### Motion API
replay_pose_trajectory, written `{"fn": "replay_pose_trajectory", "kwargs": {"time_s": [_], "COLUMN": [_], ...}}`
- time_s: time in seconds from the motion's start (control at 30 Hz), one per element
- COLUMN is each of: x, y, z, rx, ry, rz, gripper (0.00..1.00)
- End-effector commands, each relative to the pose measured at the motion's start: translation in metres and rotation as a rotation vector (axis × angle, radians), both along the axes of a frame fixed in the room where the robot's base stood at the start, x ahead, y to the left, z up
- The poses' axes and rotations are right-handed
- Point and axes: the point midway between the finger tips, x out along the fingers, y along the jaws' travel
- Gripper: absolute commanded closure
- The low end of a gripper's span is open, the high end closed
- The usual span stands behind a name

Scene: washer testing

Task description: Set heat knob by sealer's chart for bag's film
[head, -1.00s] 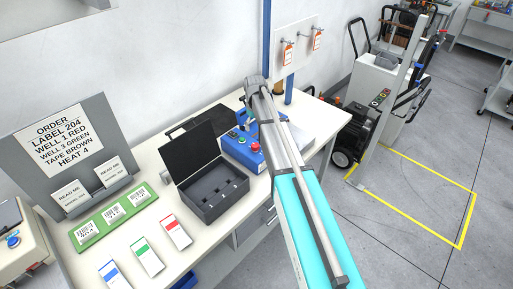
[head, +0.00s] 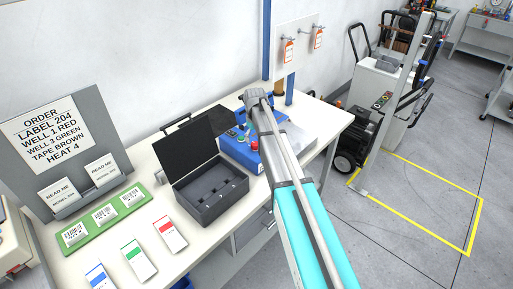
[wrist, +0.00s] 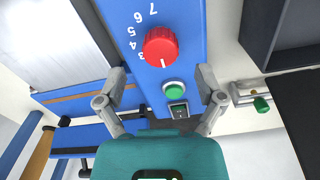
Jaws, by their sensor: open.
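The blue sealer (head: 237,154) stands on the bench behind my arm in the head view. In the wrist view its blue panel (wrist: 190,20) carries the red heat knob (wrist: 160,47), with a white pointer mark facing the bottom of the picture. Printed numbers 3 to 7 (wrist: 140,30) curve along the knob's left side; the mark points away from them, past the 3. My gripper (wrist: 160,82) is open, its fingers either side of the panel, with the knob beyond the fingertips and not between them. No film chart can be read here.
An open dark case (head: 212,198) stands beside the sealer. The order sheet (head: 50,140) reads "HEAT 4". Orange tags (head: 289,52) hang behind.

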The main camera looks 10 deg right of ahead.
Motion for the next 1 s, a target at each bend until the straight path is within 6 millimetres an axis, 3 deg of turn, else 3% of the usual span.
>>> {"fn": "replay_pose_trajectory", "kwargs": {"time_s": [0.4,0.97,1.0], "x": [0.0,0.0,0.0], "y": [0.0,0.001,0.001], "z": [-0.032,-0.036,-0.036], "rx": [0.0,0.0,0.0], "ry": [0.0,0.0,0.0], "rz": [0.0,0.001,0.001], "gripper": [0.13,0.13,0.2]}}
